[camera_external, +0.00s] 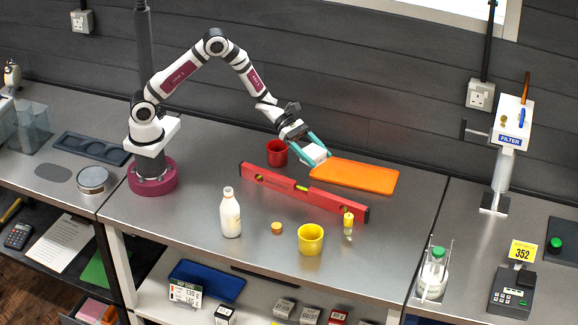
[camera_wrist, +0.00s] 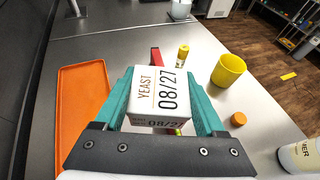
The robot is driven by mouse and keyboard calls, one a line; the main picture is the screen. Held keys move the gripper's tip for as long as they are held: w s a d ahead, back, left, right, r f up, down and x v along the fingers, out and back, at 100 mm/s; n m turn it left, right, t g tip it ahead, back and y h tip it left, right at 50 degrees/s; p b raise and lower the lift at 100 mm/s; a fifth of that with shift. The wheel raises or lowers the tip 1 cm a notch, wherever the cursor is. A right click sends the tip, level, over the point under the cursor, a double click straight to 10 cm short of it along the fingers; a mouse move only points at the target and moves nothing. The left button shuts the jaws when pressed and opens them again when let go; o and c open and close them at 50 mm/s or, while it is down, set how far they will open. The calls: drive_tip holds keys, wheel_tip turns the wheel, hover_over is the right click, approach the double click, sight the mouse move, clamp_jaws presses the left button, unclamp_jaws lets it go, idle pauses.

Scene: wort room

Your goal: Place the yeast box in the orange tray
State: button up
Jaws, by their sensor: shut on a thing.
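The yeast box (camera_wrist: 158,95) is white, with "YEAST" and "08/27" printed on it. My gripper (camera_wrist: 160,85) is shut on it, one teal finger on each side. In the external view the box (camera_external: 314,154) is held by my gripper (camera_external: 316,150) just left of the orange tray's left end. The orange tray (camera_external: 355,175) lies flat on the steel table and looks empty. In the wrist view the tray (camera_wrist: 84,95) is left of the box, apart from it. The box's height above the table is hard to tell.
A red spirit level (camera_external: 300,191) lies in front of the tray. A red mug (camera_external: 277,152) stands left of the box. A yellow cup (camera_external: 310,239), a white bottle (camera_external: 230,214), an orange cap (camera_external: 277,228) and a small yellow vial (camera_external: 348,222) stand nearer the front.

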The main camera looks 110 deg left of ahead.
drive_tip(key=a+f, duration=0.1)
drive_tip(key=a, duration=0.2)
drive_tip(key=a+f, duration=0.2)
drive_tip(key=a, duration=0.1)
drive_tip(key=w+a+f, duration=0.1)
drive_tip(key=a+f, duration=0.1)
drive_tip(key=a, duration=0.1)
drive_tip(key=shift+f, duration=0.2)
wheel_tip(320, 180, down, 4)
drive_tip(key=shift+a+f, duration=0.1)
drive_tip(key=shift+a, duration=0.05)
drive_tip(key=shift+f, duration=0.15)
